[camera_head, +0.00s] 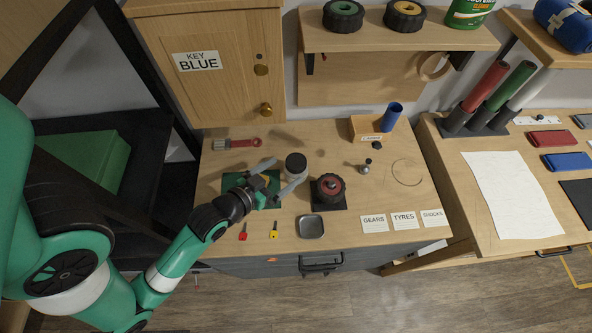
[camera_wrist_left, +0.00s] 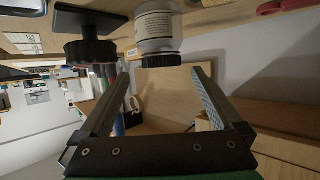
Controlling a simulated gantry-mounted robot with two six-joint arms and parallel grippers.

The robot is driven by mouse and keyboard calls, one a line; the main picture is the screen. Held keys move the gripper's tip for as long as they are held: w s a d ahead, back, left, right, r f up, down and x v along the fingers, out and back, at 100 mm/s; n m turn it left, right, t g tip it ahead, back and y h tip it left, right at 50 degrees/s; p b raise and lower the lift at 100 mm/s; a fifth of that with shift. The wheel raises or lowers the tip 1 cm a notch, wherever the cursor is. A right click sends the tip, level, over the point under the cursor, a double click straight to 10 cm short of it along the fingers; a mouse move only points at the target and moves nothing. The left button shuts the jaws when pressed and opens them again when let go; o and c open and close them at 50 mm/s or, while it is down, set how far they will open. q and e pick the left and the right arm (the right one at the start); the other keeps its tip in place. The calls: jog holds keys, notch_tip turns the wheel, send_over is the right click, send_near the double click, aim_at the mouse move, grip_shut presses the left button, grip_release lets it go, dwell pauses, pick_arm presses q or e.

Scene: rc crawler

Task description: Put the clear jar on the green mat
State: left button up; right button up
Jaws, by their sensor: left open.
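The clear jar (camera_head: 296,172) with a dark lid stands on the wooden bench, just right of the green mat. In the left wrist view the jar (camera_wrist_left: 156,27) shows a pale label and black lid, upside down in the picture. The green mat (camera_head: 231,183) lies flat on the bench, partly covered by my left arm. My left gripper (camera_head: 286,171) is open, its fingers pointing at the jar. In the wrist view its fingertips (camera_wrist_left: 162,74) lie on either side of the lid; I cannot tell whether they touch the jar. My right gripper is not in view.
A wheel on a dark block (camera_head: 331,187) stands close right of the jar. A small metal tray (camera_head: 311,227), red key (camera_head: 243,231) and yellow key (camera_head: 274,230) lie in front. A red-handled brush (camera_head: 238,143) lies behind. A cabinet (camera_head: 214,70) rises at the back left.

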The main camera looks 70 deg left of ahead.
aim_at(303, 157)
pick_arm(q)
jog(key=x, duration=1)
jog(key=shift+a+r, duration=0.15)
jog(key=shift+r, duration=0.05)
jog(key=shift+c, duration=0.2)
jog(key=shift+s, duration=0.1)
jog(key=c, duration=1.5)
jog(key=shift+r, duration=0.1)
